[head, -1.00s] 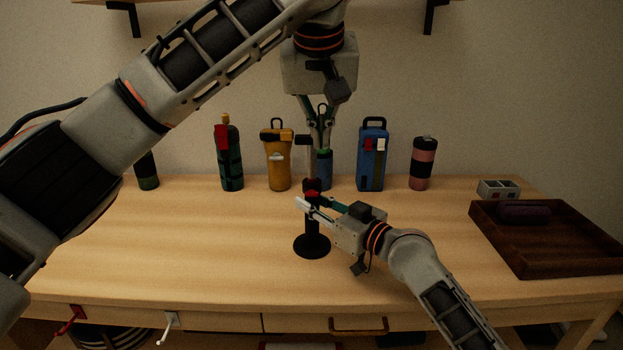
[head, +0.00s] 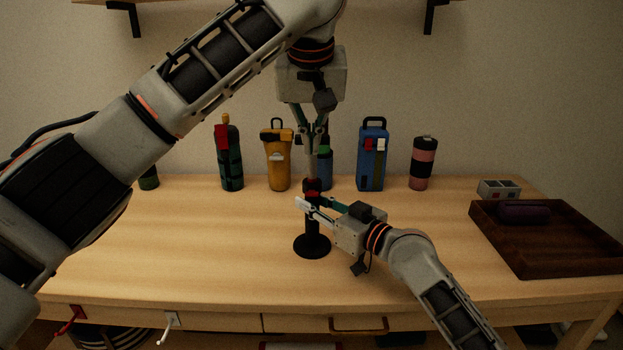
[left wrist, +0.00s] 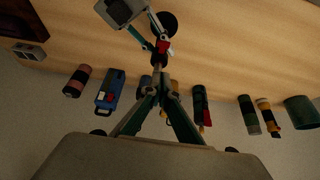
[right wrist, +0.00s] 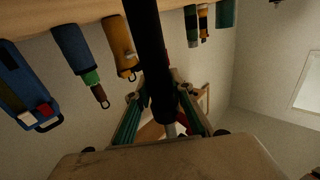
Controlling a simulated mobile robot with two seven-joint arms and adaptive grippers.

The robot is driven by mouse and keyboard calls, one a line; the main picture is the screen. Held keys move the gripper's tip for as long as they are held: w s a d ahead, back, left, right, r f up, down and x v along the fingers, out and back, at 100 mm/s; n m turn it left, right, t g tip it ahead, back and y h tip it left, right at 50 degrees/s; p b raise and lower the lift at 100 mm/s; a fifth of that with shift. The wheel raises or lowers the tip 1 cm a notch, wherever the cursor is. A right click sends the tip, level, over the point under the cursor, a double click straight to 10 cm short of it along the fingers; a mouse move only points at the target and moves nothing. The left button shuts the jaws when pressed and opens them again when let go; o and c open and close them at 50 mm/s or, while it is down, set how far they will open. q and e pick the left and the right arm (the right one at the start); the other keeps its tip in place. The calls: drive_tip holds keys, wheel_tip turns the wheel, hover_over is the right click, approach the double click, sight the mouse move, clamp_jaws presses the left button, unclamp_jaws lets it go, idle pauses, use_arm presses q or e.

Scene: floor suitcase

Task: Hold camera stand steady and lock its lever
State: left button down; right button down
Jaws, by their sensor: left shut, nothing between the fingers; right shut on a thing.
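The camera stand has a round black base (head: 312,246) on the table, an upright black post, a red lever part (head: 312,185) and a paler upper rod (head: 311,166). The red part also shows in the left wrist view (left wrist: 163,47). My left gripper (head: 312,147) points down at the top of the stand, above the red part; it is shut with nothing between its fingers. It hides the stand's top, and contact is unclear. My right gripper (head: 307,207) is shut on the black post below the red part. That post (right wrist: 148,45) rises between its fingers in the right wrist view.
Several bottles line the table's back, among them a yellow one (head: 277,162), a blue one (head: 372,158) and a pink-and-black one (head: 423,163). A dark wooden tray (head: 560,250) and a small grey box (head: 498,189) are at right. The left front tabletop is clear.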

use_arm(q)
hover_over(312, 193)
drive_tip(key=w, duration=0.1)
wheel_tip(312, 193, down, 5)
drive_tip(key=shift+w+r, duration=0.1)
drive_tip(key=shift+s+a+f, duration=0.1)
drive_tip(key=shift+s+f, duration=0.1)
drive_tip(key=shift+f, duration=0.35)
drive_tip(key=shift+s+f, duration=0.2)
drive_tip(key=shift+f, duration=0.35)
drive_tip(key=shift+s+f, duration=0.25)
drive_tip(key=shift+f, duration=0.4)
drive_tip(key=shift+s+f+t, duration=0.35)
drive_tip(key=shift+f+t, duration=0.05)
drive_tip(key=shift+t, duration=0.6)
drive_tip(key=shift+s+f+t, duration=0.4)
drive_tip(key=shift+f+t, duration=0.1)
drive_tip(key=shift+t, duration=0.4)
drive_tip(key=shift+s+f, duration=0.3)
drive_tip(key=shift+f, duration=0.25)
drive_tip(key=shift+r, duration=0.15)
drive_tip(key=shift+r, duration=0.7)
